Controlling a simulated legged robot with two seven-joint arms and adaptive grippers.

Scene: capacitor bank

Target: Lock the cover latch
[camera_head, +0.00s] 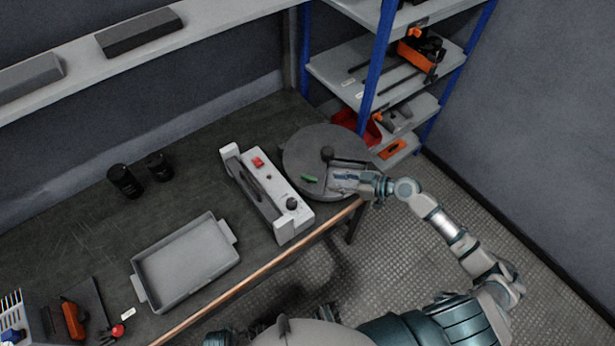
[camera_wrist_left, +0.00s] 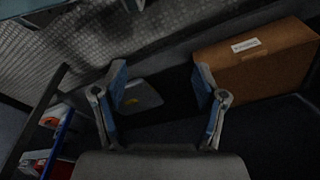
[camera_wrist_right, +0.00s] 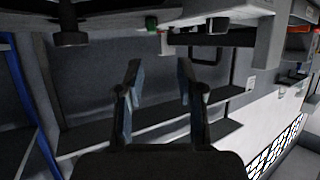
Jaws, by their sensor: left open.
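A round grey drum-like body (camera_head: 305,150) stands at the table's right end, with a dark knob (camera_head: 327,153) and a small green part (camera_head: 309,179) on top. I cannot clearly make out which part is the cover latch. My right gripper (camera_head: 330,177) is over the drum's right side, near the knob and green part. My left gripper (camera_wrist_left: 160,72) shows in the left wrist view, open and empty, low near the floor.
A pale device (camera_head: 268,190) with a red switch and black knob stands left of the drum. A grey tray (camera_head: 139,284) and two black cylinders (camera_head: 125,181) are on the table. Blue-posted shelves (camera_head: 375,65) stand behind. A cardboard box (camera_wrist_left: 255,65) is near my left gripper.

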